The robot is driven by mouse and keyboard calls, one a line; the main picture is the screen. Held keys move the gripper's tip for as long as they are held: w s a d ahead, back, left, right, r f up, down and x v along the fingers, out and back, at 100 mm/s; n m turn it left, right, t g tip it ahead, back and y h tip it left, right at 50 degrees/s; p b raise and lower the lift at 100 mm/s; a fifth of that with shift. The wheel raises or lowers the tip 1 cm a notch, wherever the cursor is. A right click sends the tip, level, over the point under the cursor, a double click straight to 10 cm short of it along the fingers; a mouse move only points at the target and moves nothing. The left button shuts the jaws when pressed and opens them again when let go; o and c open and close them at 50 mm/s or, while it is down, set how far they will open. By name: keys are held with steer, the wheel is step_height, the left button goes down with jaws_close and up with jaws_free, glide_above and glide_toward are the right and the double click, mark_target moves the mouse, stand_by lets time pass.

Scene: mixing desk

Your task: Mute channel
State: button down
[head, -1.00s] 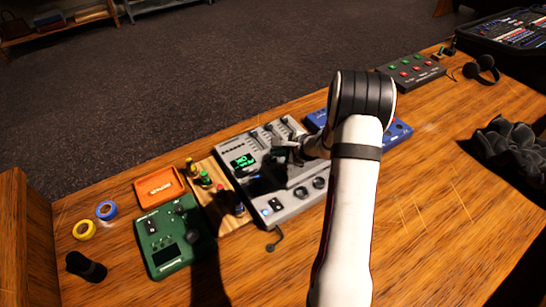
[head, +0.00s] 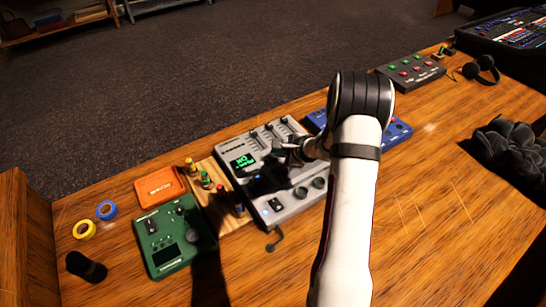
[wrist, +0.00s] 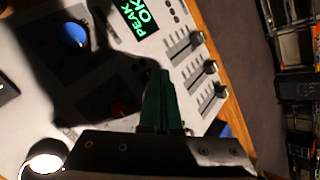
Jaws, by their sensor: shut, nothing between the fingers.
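The grey mixing desk (head: 296,206) lies on the wooden table in the head view. Its lit green display (head: 243,161) reads "PEAK OK" in the wrist view (wrist: 142,17). Several faders stand along its far side, and three show in the wrist view, one of them a fader (wrist: 201,75). My gripper (head: 272,154) is over the middle of the desk. In the wrist view, its fingers (wrist: 161,78) are together and empty, between a dim red round control (wrist: 119,109) and the faders. I cannot tell whether the fingertips touch the desk. My arm's shadow darkens the panel.
A green box (head: 174,237), an orange tray (head: 160,188) and a wooden strip with coloured plugs (head: 220,197) lie left of the desk. A blue box (head: 399,131) sits behind my arm.

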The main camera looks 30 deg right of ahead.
mark_target(277, 160)
steer(key=shift+r, duration=0.35)
step_height(277, 160, up, 6)
stand_by(0.4)
stand_by(1.0)
